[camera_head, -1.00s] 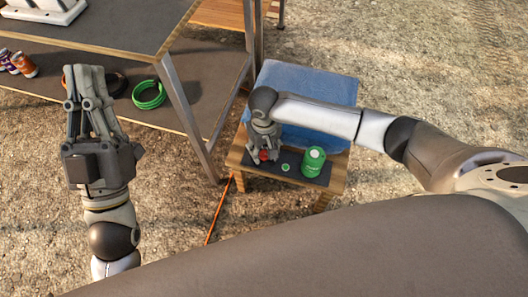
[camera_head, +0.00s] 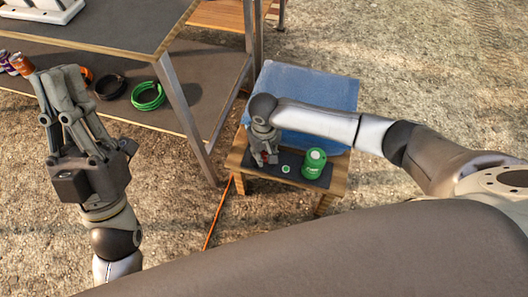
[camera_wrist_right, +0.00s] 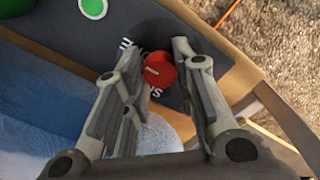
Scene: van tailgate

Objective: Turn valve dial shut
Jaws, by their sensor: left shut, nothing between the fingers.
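The red dial (camera_wrist_right: 160,72) with a pale line on its face sits on the dark strip between my right gripper's fingers in the right wrist view. In the head view only a bit of red (camera_head: 272,158) shows beside the gripper. My right gripper (camera_wrist_right: 157,52) points down with a finger on each side of the dial. I cannot tell whether the fingers press on it. The gripper (camera_head: 262,160) also shows in the head view over the small table. My left gripper (camera_head: 58,72) is shut and empty, raised at the left, away from the dial.
A blue cloth (camera_head: 318,95) covers the table's back. A workbench (camera_head: 120,18) with a lower shelf holds a green coil (camera_head: 148,96). An orange cord (camera_head: 218,212) runs along the ground.

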